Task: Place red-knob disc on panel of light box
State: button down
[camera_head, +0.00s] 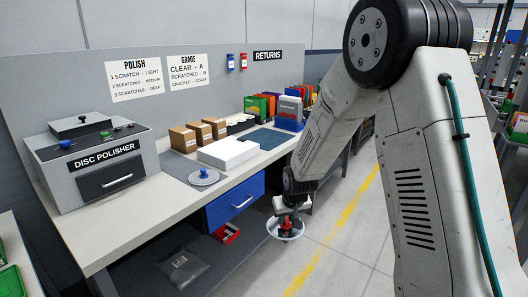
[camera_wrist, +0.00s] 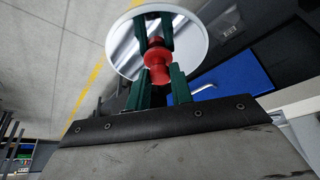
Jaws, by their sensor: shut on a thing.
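The red-knob disc (camera_head: 292,234) hangs in front of the bench, above the grey floor. My gripper (camera_head: 286,220) is shut on its red knob. In the wrist view the red knob (camera_wrist: 156,62) sits between the green fingers of my gripper (camera_wrist: 160,72), with the pale round disc (camera_wrist: 120,50) beyond it. A low white box (camera_head: 228,153), which looks like the light box, lies on the bench to the left of and behind my gripper, well apart from it. Its top looks bare.
A disc with a blue knob (camera_head: 203,177) lies on a grey mat left of the white box. Cardboard boxes (camera_head: 183,139) stand behind it, and the disc polisher (camera_head: 95,163) at the left. A blue drawer (camera_head: 235,203) is under the bench top. A dark blue mat (camera_head: 266,138) lies right of the white box.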

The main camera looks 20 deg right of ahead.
aim_at(226, 147)
jog(key=u, duration=0.65)
jog(key=k, duration=0.15)
jog(key=z, duration=1.65)
jog(key=i, duration=0.65)
jog(key=u, duration=0.1)
